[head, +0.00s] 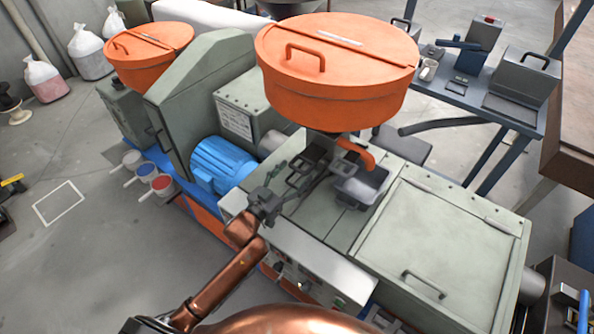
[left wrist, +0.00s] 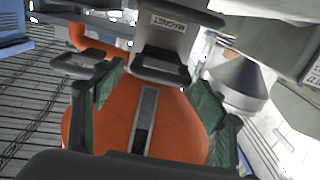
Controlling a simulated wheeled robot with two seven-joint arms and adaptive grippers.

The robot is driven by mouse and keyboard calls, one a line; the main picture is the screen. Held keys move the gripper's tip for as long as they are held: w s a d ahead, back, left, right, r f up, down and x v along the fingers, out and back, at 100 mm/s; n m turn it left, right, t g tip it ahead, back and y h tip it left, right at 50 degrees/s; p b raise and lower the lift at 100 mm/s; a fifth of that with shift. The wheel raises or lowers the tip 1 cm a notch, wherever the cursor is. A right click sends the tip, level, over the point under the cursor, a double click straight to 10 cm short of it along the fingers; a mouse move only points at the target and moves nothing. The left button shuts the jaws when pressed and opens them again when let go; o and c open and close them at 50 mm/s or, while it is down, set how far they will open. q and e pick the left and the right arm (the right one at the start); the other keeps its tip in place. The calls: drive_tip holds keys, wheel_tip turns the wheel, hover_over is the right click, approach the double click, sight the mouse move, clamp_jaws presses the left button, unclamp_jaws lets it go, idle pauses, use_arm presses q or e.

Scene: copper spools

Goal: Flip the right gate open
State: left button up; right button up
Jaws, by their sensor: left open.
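My left gripper (head: 268,203) is over the front of the grey-green machine top, its arm coming in from the lower left. In the left wrist view, my open gripper's fingers (left wrist: 157,88) with green pads stand apart with nothing between the tips. Just ahead of them is a dark loop-handled gate (left wrist: 160,66) with a labelled plate behind it. A second dark handled piece (left wrist: 80,63) is to its left. In the head view, dark handled pieces (head: 302,172) sit just beyond the gripper; I cannot tell which is the right gate. My right gripper is not in view.
A large orange hopper (head: 335,85) overhangs the area, with an orange spout (head: 357,152) above a grey tray (head: 362,187). A flat handled lid (head: 440,240) lies to the right. A blue motor (head: 225,160) is to the left.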

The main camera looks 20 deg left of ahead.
use_arm(q)
drive_tip(key=v, duration=1)
drive_tip(key=shift+s, duration=0.1)
